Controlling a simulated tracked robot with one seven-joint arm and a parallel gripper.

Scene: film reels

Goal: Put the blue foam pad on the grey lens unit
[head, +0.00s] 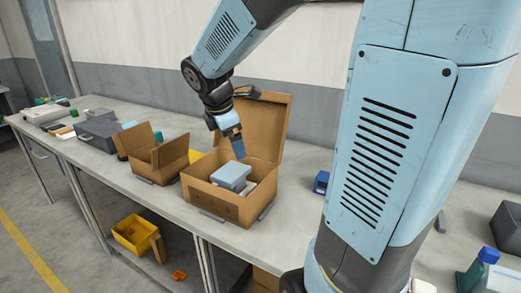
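My gripper (229,128) hangs above the open cardboard box, pointing down. A flat slate-blue piece, which looks like the blue foam pad (238,146), is at its fingertips and tilts slightly; the fingers seem shut on it. A rounded pale grey-blue block, which looks like the grey lens unit (231,177), lies in the box near its left side. The pad's lower end is a little above this block, and a small gap seems to show between them. The finger detail is small.
The cardboard box (215,207) stands on the long grey bench with its lid (266,125) raised behind. A smaller open carton (158,164) is to its left. A small blue item (321,182) lies to its right. A yellow bin (131,242) is below the bench.

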